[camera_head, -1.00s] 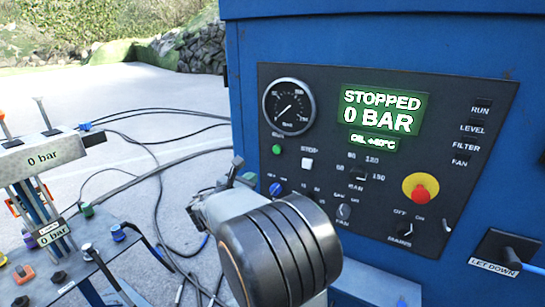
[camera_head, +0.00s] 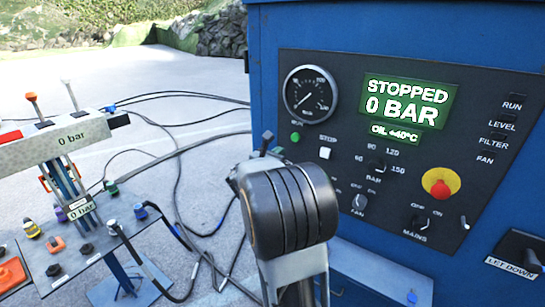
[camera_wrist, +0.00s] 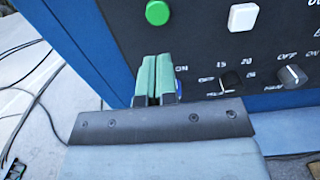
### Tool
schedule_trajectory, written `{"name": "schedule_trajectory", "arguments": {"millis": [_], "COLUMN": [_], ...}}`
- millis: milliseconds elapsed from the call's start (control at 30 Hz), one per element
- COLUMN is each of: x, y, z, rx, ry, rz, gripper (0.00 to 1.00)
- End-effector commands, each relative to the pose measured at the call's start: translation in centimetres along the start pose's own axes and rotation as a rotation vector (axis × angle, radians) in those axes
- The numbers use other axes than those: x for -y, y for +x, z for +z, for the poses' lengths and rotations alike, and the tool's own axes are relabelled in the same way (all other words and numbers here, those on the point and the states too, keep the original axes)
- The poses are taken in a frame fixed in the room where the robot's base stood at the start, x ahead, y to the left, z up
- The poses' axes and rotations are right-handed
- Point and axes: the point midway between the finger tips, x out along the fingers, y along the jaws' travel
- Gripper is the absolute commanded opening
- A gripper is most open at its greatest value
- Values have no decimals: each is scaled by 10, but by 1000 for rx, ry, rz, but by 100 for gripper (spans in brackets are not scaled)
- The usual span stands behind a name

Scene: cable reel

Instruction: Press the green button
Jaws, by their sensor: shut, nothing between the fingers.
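The green button (camera_head: 295,137) sits on the dark control panel (camera_head: 345,100), below the round gauge and left of the white stop button (camera_head: 325,153). In the wrist view the green button (camera_wrist: 158,12) is at the top, above my gripper's fingertips (camera_wrist: 154,60). The fingers are green, shut together and empty, and show apart from the button in the picture.
The display (camera_head: 408,101) reads STOPPED, 0 BAR. A red emergency knob (camera_head: 440,189) on yellow and several rotary switches are on the panel's lower part. A valve stand (camera_head: 62,142) with levers stands left. Black cables (camera_head: 180,165) lie on the ground between.

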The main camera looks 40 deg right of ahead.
Motion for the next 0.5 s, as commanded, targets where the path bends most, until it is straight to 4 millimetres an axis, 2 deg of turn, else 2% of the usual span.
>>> {"name": "schedule_trajectory", "arguments": {"millis": [33,200,500], "x": [1,1,0], "y": [11,39,70], "z": [1,1,1], "rx": [-1,-1,0], "ry": [-2,-1,0], "rz": [-4,-4,-1], "gripper": [0,0,0]}}
